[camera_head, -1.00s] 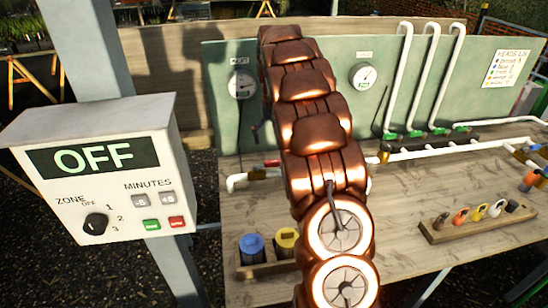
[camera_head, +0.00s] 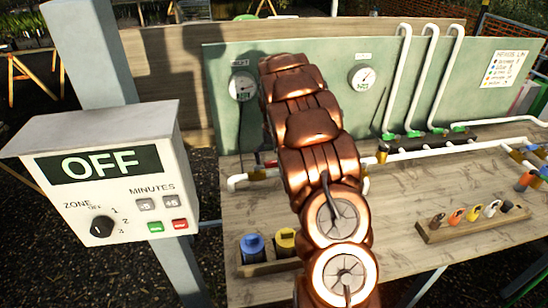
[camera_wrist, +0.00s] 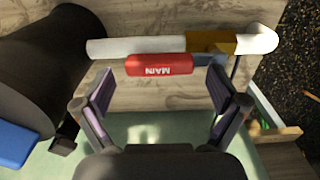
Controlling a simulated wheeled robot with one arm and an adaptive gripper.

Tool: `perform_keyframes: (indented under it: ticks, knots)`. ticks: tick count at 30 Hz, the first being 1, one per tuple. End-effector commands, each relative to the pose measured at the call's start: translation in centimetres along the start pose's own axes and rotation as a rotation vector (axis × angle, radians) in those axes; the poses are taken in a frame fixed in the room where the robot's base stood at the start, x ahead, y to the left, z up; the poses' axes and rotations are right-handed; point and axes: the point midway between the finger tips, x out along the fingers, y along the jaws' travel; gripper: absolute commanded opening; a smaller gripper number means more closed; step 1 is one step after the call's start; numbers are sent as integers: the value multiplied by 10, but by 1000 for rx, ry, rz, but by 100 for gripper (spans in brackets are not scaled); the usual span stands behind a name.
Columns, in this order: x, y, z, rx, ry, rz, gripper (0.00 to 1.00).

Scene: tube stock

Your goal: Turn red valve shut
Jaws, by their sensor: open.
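The red valve handle (camera_wrist: 160,66), marked MAIN and upside down in the wrist view, lies lengthwise along the white pipe (camera_wrist: 140,46). A brass fitting (camera_wrist: 222,43) sits on the pipe near its white elbow. My gripper (camera_wrist: 162,90) is open, with one dark finger beyond each end of the handle. The handle lies between the fingers and a little ahead of them; I see no contact. In the head view my arm hides the gripper and most of the valve.
A green panel (camera_head: 225,130) with two gauges stands behind the bench. A grey control box (camera_head: 90,120) reading OFF is at left. Blue (camera_head: 252,246) and yellow (camera_head: 285,240) fittings sit in a wooden holder. A rack of coloured pieces (camera_head: 470,228) is at right.

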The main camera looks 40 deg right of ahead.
Motion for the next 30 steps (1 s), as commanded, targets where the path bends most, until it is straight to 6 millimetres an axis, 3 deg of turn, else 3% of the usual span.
perform_keyframes:
  ticks: [3, 27, 30]
  knots:
    - [0, 0, 0, 0, 1, 0, 95]
    - [0, 0, 0, 0, 0, 0, 12]
    - [0, 0, 0, 0, 0, 0, 8]
